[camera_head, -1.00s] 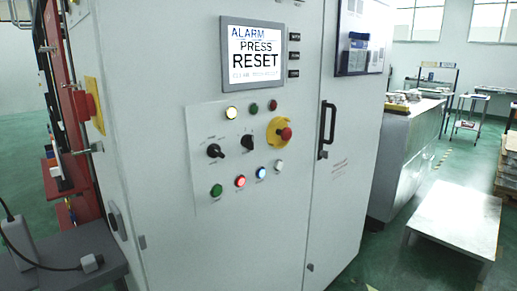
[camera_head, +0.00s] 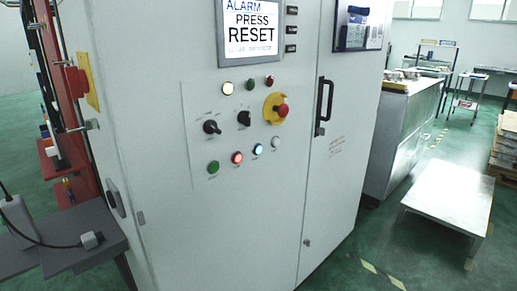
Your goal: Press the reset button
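A light grey control cabinet (camera_head: 160,210) stands in front of me. Its screen (camera_head: 249,30) reads "ALARM PRESS RESET". Below it, the panel has a lit yellow-white lamp (camera_head: 228,88), a dark green one (camera_head: 250,84) and a dark red one (camera_head: 270,80). A red emergency stop (camera_head: 280,111) sits on a yellow plate. Two black rotary knobs (camera_head: 212,127) are beside it. The bottom row has a green button (camera_head: 213,167), a lit red one (camera_head: 237,158), a lit blue one (camera_head: 258,150) and a whitish one (camera_head: 276,142). Their labels are too small to read. Neither gripper is in view.
A black door handle (camera_head: 324,106) sticks out at the cabinet's right. A low metal table (camera_head: 448,205) and a grey workbench (camera_head: 402,135) stand further right. A dark grey ledge with a cable (camera_head: 60,245) is at lower left. Green floor shows between them.

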